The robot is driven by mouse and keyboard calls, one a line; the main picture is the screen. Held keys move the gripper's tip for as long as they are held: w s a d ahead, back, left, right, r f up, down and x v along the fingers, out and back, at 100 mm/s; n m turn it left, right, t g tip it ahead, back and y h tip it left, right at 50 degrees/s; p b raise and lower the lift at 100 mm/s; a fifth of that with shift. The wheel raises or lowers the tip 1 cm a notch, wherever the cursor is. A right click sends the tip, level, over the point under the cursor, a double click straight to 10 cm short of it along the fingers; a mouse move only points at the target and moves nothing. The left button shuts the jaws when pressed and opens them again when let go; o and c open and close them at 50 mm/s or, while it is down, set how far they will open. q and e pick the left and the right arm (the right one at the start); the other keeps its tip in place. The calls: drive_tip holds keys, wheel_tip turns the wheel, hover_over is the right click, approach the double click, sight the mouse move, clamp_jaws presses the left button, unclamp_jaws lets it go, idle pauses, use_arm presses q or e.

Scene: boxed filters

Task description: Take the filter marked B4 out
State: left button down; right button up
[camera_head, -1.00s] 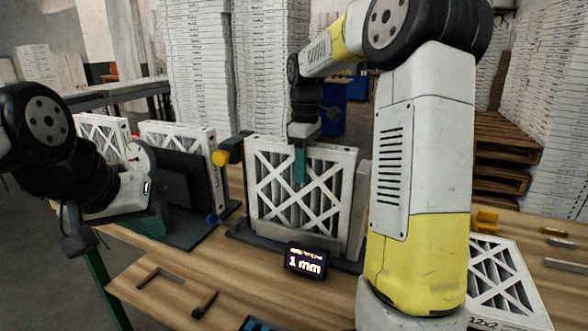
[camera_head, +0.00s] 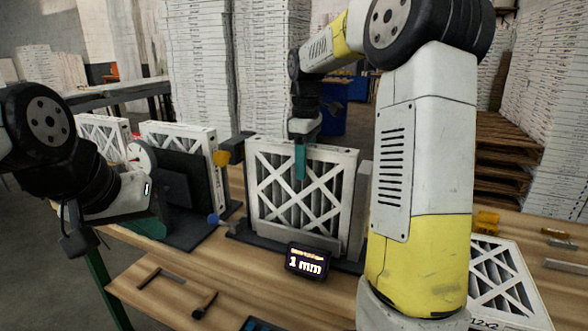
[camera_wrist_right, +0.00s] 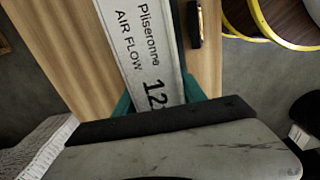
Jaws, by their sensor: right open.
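A white-framed pleated filter (camera_head: 285,205) with a crossed lattice stands upright in a dark holder (camera_head: 258,240) in the head view. I cannot read a B4 mark on it. My right gripper (camera_head: 300,165) is above its top edge, with one teal finger in front of the lattice. In the right wrist view, the filter's printed top edge (camera_wrist_right: 148,50), reading "Pliseronne AIR FLOW 12", lies between the open teal fingers of my right gripper (camera_wrist_right: 158,100). My left gripper (camera_head: 145,222) is at the left, beside a dark upright plate; its fingertips are mostly hidden.
More filters stand at the left (camera_head: 180,132). A small display (camera_head: 307,261) reading "1 mm" sits before the holder. Another filter (camera_head: 500,280) lies at the right, partly behind my arm. Small tools (camera_head: 205,305) lie on the wooden bench (camera_head: 235,285). Yellow and blue knobs flank the holder's left side.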

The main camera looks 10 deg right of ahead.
drive_tip(key=shift+r, duration=2.85)
drive_tip(key=o, duration=0.5)
drive_tip(key=shift+o, duration=0.2)
wheel_tip(320, 180, up, 8)
drive_tip(key=shift+f, duration=0.25)
drive_tip(key=s+a+f+m+t+y, duration=0.1)
drive_tip(key=s+f+m+t, duration=0.2)
drive_tip(key=s, duration=0.9)
drive_tip(key=s+a+f+m+t+y, duration=0.1)
drive_tip(key=s+f+m+t, duration=0.2)
drive_tip(key=s+f+m, duration=0.4)
drive_tip(key=s+f, duration=0.1)
drive_tip(key=s, duration=0.4)
drive_tip(key=shift+a+f+m, duration=0.15)
drive_tip(key=shift+a+m, duration=0.15)
drive_tip(key=shift+a, duration=0.05)
